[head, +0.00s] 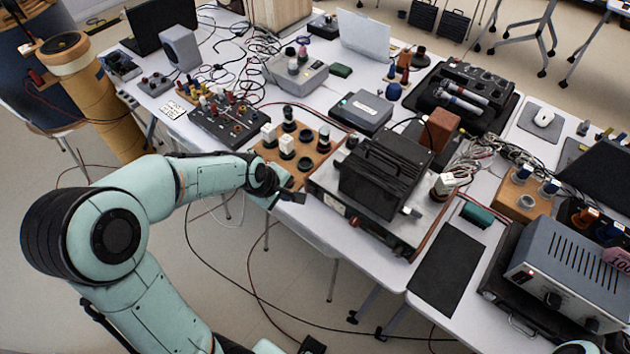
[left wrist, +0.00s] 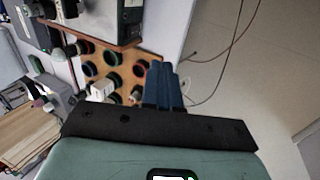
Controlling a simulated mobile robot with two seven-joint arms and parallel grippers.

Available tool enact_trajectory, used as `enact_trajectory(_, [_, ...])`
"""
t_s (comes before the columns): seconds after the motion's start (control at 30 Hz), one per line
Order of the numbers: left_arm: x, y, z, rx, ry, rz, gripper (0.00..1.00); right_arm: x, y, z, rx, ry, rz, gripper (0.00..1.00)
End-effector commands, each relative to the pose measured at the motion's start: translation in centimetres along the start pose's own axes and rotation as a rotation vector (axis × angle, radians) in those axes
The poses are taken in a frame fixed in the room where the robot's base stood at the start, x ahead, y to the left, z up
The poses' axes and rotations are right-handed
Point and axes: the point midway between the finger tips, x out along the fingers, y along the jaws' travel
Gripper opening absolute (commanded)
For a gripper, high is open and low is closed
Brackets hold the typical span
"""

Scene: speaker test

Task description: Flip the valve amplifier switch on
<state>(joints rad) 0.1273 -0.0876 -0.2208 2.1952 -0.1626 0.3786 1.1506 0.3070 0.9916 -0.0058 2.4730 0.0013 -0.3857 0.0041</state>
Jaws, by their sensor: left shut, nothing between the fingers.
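The unit that looks like the valve amplifier (head: 385,178) stands mid-table in the head view, a low chassis with a black ribbed box on top. Its front panel (head: 352,217) faces the near table edge; the switch is too small to make out. My left gripper (head: 296,196) is just left of that panel, at the near table edge, apart from it. In the left wrist view its blue fingers (left wrist: 165,86) are together and empty. Part of a grey unit (left wrist: 108,18) shows at the top there, probably the amplifier. My right gripper does not show.
A wooden board (head: 270,155) with several round sockets lies left of the amplifier and also shows in the left wrist view (left wrist: 125,72). A black mat (head: 448,272) lies to the right, before a grey knobbed unit (head: 570,265). Cables hang below the near edge.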

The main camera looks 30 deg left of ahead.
Motion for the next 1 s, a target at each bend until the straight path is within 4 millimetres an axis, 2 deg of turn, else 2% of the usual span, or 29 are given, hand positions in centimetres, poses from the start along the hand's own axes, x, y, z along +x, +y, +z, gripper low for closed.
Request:
enact_trajectory(0.33, [0.0, 0.0, 0.0, -0.002, 0.000, 0.000, 0.00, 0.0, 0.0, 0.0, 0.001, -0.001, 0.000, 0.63])
enact_trajectory(0.47, [0.8, -0.1, 0.0, -0.002, -0.001, -0.002, 0.00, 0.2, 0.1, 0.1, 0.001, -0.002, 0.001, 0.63])
enact_trajectory(0.57, [2.4, -0.1, 0.0, -0.002, -0.001, -0.003, 0.00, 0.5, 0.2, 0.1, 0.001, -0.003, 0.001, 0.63])
enact_trajectory(0.93, [10.2, -0.2, 0.0, -0.002, -0.001, -0.005, 0.00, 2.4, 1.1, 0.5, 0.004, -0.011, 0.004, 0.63])
enact_trajectory(0.97, [10.5, 0.1, 0.0, -0.001, 0.000, -0.003, 0.00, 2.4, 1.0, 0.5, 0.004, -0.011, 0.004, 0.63])
enact_trajectory(1.0, [10.4, 1.2, 0.0, 0.001, 0.000, 0.002, 0.00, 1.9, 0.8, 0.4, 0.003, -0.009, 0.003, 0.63])
